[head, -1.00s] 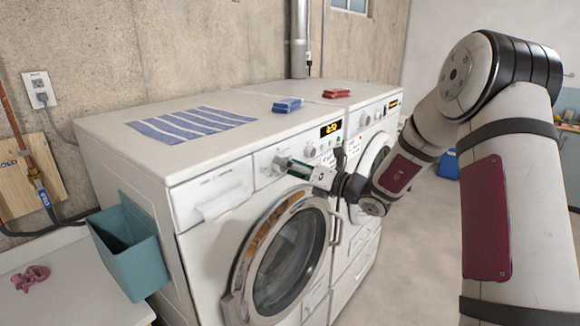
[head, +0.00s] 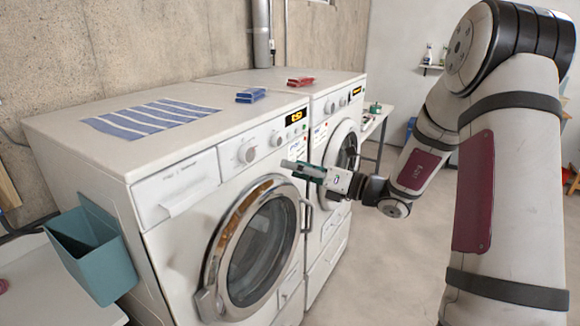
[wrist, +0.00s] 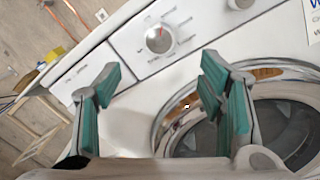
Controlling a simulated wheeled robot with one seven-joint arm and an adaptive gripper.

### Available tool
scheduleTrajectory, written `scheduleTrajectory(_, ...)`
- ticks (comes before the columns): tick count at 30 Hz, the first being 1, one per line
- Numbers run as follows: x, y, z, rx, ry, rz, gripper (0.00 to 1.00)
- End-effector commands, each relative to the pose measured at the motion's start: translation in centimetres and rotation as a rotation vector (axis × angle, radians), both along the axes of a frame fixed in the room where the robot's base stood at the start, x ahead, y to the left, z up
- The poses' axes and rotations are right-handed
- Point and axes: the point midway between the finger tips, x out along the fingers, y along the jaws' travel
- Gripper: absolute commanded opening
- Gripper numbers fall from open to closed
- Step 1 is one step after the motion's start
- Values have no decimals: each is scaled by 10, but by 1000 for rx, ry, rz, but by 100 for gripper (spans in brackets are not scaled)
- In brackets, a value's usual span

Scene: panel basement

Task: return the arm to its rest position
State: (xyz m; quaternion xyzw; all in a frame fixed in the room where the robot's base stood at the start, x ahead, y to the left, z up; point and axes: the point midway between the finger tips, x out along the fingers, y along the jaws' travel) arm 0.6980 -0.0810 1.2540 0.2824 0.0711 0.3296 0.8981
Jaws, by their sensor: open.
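My gripper (head: 290,166) is in front of the near washing machine (head: 200,180), by the upper right of its round door. In the wrist view its teal-padded fingers (wrist: 160,95) are spread apart with nothing between them. Beyond the fingers the wrist view shows the machine's white control panel with its dial (wrist: 160,38) and part of the chrome-ringed door (wrist: 285,110). The head view also shows the dial, left of the gripper. I cannot tell the exact gap between the fingers and the machine front.
A striped cloth (head: 150,118), a blue item (head: 251,95) and a red item (head: 300,81) lie on the machine tops. A second machine (head: 335,150) stands beside the first. A teal bin (head: 95,255) hangs on the left side. Floor (head: 390,270) is clear at right.

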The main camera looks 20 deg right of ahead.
Motion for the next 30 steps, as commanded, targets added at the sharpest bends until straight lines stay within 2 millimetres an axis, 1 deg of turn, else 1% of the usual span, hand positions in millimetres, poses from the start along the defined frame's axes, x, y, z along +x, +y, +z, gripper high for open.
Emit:
scheduleTrajectory(12, 0, 2, 1, -7, -2, 6, 63)
scheduleTrajectory(14, -3, 10, 3, -33, -9, 28, 63)
scheduleTrajectory(17, -15, 37, 12, -138, -40, 113, 63)
scheduleTrajectory(20, -39, 78, 21, -318, -99, 255, 63)
scheduleTrajectory(21, -52, 95, 24, -403, -130, 320, 63)
scheduleTrajectory(23, -74, 117, 26, -534, -183, 419, 63)
scheduleTrajectory(24, -88, 130, 27, -618, -221, 485, 63)
scheduleTrajectory(26, -110, 145, 27, -745, -280, 580, 63)
scheduleTrajectory(27, -125, 153, 26, -831, -323, 642, 63)
scheduleTrajectory(29, -146, 162, 24, -955, -391, 736, 63)
scheduleTrajectory(30, -161, 166, 23, -1037, -438, 797, 63)
